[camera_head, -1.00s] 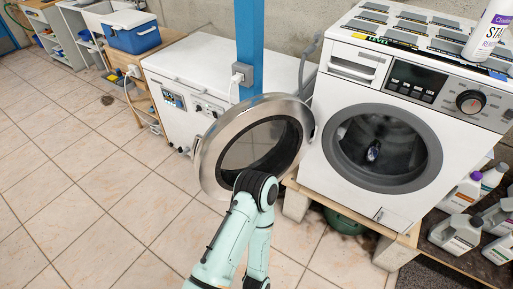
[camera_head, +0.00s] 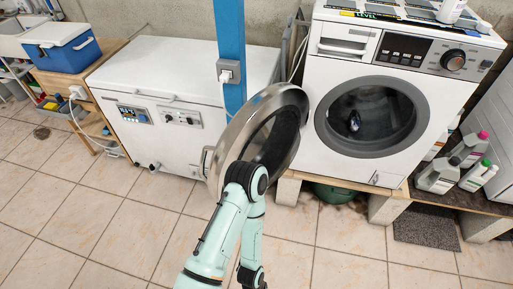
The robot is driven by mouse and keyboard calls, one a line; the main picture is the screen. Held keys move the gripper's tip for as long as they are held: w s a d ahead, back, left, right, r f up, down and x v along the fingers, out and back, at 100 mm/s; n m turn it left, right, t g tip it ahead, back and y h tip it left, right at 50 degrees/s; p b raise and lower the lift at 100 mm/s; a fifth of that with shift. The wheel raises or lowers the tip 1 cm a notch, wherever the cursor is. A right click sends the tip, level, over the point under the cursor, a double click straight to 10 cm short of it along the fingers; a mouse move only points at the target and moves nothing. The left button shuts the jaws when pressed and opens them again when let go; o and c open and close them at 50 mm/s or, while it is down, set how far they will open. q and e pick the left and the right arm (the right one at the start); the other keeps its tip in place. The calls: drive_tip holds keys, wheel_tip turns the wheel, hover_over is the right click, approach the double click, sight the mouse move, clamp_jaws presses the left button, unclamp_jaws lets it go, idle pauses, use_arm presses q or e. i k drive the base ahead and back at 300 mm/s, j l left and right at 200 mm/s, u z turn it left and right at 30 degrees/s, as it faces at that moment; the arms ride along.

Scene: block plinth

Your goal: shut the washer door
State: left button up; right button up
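The white washer (camera_head: 398,100) stands on a wooden plinth (camera_head: 350,187). Its round door (camera_head: 222,150) is open, swung out to the left of the dark drum opening (camera_head: 372,115). The door has a metallic rim and dark glass, with a small latch on its left edge. One of my pale green arms comes up from the bottom, its dark elbow joint in front of the door's lower part. Whether the elbow touches the door cannot be told. Neither gripper's fingers show. A small dark-blue item appears inside the drum.
A blue post (camera_head: 230,50) with a socket stands just behind the door. A white chest freezer (camera_head: 165,85) is behind it to the left. Several bottles (camera_head: 440,175) stand at the lower right. The tiled floor (camera_head: 110,225) in front is clear.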

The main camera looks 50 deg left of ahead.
sight(268, 130)
drive_tip(key=k+j, duration=0.1)
drive_tip(key=j, duration=0.2)
drive_tip(key=k+j+z, duration=0.15)
drive_tip(key=k+j, duration=0.1)
drive_tip(key=j, duration=0.3)
drive_tip(key=j+z, duration=0.1)
drive_tip(key=j, duration=0.4)
drive_tip(key=k+j+z, duration=0.1)
drive_tip(key=j, duration=0.45)
